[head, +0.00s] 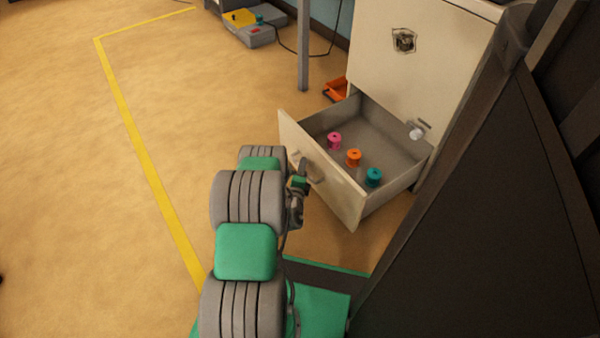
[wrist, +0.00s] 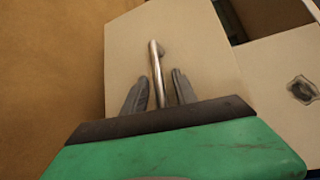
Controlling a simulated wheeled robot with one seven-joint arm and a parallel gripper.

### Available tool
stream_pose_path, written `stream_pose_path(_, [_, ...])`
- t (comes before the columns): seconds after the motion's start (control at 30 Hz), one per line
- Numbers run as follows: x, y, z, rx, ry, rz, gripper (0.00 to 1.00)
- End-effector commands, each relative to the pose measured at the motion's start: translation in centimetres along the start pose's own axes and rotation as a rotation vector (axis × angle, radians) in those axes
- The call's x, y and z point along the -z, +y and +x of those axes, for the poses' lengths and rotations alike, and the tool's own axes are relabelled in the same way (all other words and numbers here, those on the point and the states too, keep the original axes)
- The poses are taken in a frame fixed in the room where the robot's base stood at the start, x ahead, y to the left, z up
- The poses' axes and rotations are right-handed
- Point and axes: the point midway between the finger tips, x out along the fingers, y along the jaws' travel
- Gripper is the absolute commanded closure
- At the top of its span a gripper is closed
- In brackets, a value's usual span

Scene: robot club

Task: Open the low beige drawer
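The low beige drawer (head: 318,175) stands pulled out of the beige cabinet (head: 385,60), with its grey inside showing in the head view. Its front panel (wrist: 205,45) fills the middle of the wrist view. The metal bar handle (wrist: 156,72) is on that front; it also shows in the head view (head: 313,170). My gripper (wrist: 160,88) is at the handle, one finger on each side of the bar. Gaps seem to show between the fingers and the bar, but contact is hard to judge. In the head view my gripper (head: 303,172) is partly hidden behind my wrist.
Inside the drawer are a pink spool (head: 335,140), an orange spool (head: 353,157) and a teal spool (head: 373,177). An orange bin (head: 337,90) lies behind the drawer. A dark panel fills the right side. The floor at left is clear, with yellow tape (head: 140,150).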

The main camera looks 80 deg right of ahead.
Motion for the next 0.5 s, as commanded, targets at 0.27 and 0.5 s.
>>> stream_pose_path(0.27, [-0.2,-0.2,-3.6,-0.002,-0.004,-0.002,0.66])
stream_pose_path(0.5, [-0.2,-0.1,-6.6,-0.001,-0.003,-0.001,0.66])
